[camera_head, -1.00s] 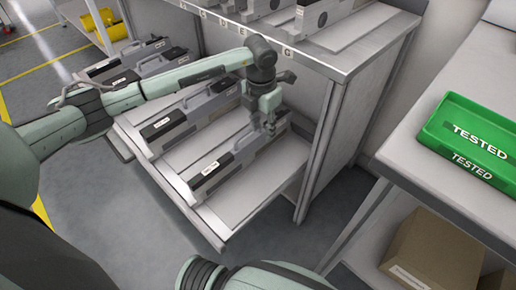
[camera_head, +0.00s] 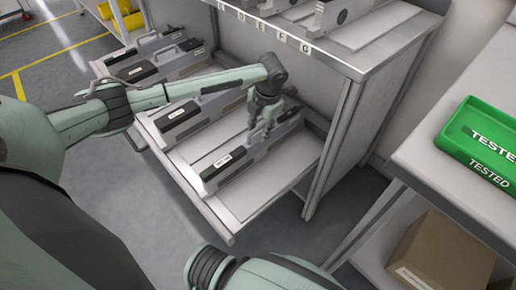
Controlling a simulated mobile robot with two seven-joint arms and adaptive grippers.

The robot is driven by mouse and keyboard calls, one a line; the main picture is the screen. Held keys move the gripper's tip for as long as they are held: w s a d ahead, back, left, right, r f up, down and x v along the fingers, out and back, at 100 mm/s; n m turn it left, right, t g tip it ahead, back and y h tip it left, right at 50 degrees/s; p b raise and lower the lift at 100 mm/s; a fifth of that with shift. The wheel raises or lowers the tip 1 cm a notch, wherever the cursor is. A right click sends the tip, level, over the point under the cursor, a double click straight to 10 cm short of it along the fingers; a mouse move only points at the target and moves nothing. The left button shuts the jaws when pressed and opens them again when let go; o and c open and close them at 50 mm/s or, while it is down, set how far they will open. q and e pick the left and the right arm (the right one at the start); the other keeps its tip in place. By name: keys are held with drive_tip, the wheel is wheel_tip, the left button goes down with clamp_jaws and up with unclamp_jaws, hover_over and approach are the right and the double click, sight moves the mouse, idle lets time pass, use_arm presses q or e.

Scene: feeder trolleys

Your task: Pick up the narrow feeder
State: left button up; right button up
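Several grey feeders with black ends and white labels lie on the trolley's pull-out lower shelf (camera_head: 212,205). The nearest one, a slim feeder (camera_head: 224,169), lies alone at the shelf's right side with its labelled end toward me. I cannot tell for sure that it is the narrow one. My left gripper (camera_head: 262,138) points down over the middle of this feeder, at its top handle. The fingers hide part of the handle, and I cannot tell whether they touch it or have shut. My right arm shows only at the bottom edge; its gripper is out of view.
The trolley's upper shelf (camera_head: 345,62), with letter tags and more feeders, overhangs the back. Its side panel (camera_head: 333,150) stands right of the nearest feeder. A green "TESTED" tray (camera_head: 467,150) sits on the right-hand table, above a cardboard box (camera_head: 436,255).

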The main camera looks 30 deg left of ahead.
use_arm(q)
clamp_jaws()
drive_tip(key=shift+w+r, duration=0.1)
drive_tip(key=shift+r, duration=0.05)
idle(0.4)
drive_tip(key=shift+r, duration=0.15)
